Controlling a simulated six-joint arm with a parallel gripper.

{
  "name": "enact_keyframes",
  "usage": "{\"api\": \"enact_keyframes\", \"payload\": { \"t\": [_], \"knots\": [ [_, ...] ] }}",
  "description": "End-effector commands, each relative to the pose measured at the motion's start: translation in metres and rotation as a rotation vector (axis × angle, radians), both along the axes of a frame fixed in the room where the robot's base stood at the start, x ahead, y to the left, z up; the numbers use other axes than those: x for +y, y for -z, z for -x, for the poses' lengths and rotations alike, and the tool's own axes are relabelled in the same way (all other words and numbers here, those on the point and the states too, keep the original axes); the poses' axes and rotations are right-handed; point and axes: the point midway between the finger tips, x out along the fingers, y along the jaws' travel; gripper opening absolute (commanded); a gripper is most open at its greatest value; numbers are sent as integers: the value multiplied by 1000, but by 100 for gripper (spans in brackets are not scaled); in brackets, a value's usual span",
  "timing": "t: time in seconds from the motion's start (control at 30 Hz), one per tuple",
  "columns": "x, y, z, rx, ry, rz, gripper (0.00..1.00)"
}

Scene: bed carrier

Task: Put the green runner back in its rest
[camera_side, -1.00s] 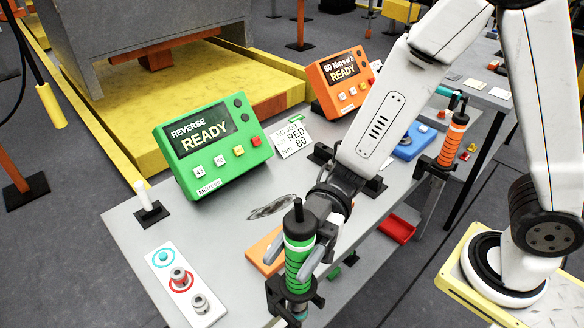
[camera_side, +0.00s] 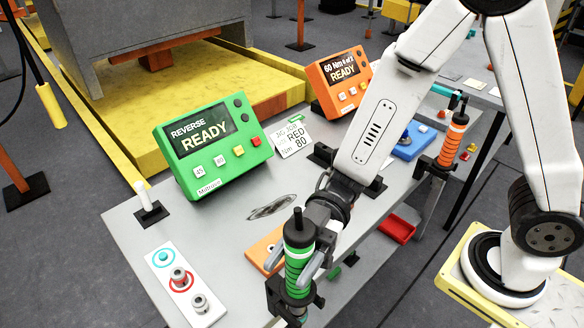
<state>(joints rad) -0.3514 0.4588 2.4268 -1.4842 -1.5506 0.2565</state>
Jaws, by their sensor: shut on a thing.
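The green runner (camera_side: 298,268) is a green banded tool with a black top. It stands nearly upright at the front edge of the bench. My gripper (camera_side: 297,262) is shut on its upper body, one grey finger on each side. The runner's lower end is within the black rest (camera_side: 281,302), a bracket at the bench edge. I cannot tell whether it is fully seated, as its lowest part is at the bottom of the frame.
A green controller (camera_side: 212,150) reading REVERSE READY and an orange one (camera_side: 340,82) stand on the bench. An orange runner (camera_side: 453,140) stands in its own holder at right. A white panel with knobs (camera_side: 186,284) lies at left. A red tray (camera_side: 397,229) sits below the edge.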

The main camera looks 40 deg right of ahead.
Motion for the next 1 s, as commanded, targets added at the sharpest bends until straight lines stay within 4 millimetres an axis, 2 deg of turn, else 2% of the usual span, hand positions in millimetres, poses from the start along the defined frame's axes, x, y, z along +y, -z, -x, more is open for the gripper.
{"api": "enact_keyframes", "payload": {
  "t": [1.0],
  "knots": [
    [0,15,0,-2,0,-5,0]
  ]
}}
